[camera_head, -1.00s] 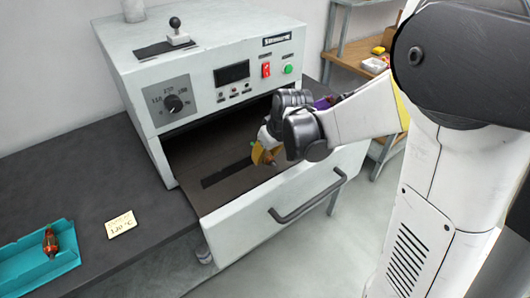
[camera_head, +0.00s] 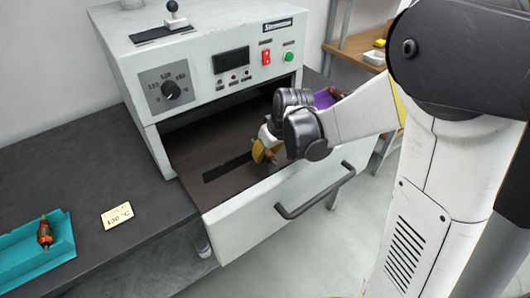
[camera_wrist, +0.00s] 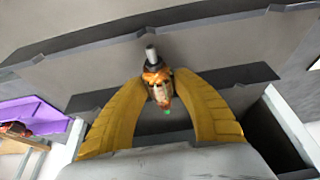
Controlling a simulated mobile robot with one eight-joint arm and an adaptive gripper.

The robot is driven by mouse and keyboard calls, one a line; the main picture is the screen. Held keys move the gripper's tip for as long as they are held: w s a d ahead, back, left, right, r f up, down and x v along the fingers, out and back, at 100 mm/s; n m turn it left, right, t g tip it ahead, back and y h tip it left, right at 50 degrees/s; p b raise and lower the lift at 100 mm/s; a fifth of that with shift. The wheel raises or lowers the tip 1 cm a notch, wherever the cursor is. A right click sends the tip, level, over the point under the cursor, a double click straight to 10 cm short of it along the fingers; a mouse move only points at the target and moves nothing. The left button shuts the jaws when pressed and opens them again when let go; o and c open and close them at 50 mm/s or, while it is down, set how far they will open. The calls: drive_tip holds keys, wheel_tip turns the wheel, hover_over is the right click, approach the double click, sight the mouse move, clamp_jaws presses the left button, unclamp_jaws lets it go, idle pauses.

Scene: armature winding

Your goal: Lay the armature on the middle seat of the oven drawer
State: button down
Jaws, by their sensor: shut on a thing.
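My gripper (camera_head: 268,154) is inside the open oven drawer (camera_head: 262,222), over its floor. In the wrist view its yellow fingers (camera_wrist: 161,100) are closed on the armature (camera_wrist: 157,84), a copper-orange and dark part with a grey shaft end pointing up in the picture. Only a little of the armature shows in the head view. Dark notched rails cross the drawer floor; one rail (camera_wrist: 100,36) is beyond the armature and another (camera_wrist: 225,76) passes behind the fingers. I cannot tell whether the armature touches a seat, or which seat is the middle one.
The oven (camera_head: 215,75) stands above the drawer. A purple tray (camera_wrist: 30,112) with a reddish part in it lies left in the wrist view. A teal tray (camera_head: 62,245) holds another armature (camera_head: 44,232) on the dark bench, beside a temperature note (camera_head: 117,215). Shelves stand behind.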

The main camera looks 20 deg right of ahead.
drive_tip(key=shift+s+f, duration=0.15)
drive_tip(key=shift+f, duration=0.05)
idle(0.5)
drive_tip(key=c, duration=0.9)
unclamp_jaws()
drive_tip(key=shift+d, duration=0.1)
drive_tip(key=v, duration=1.2)
drive_tip(key=shift+r, duration=0.15)
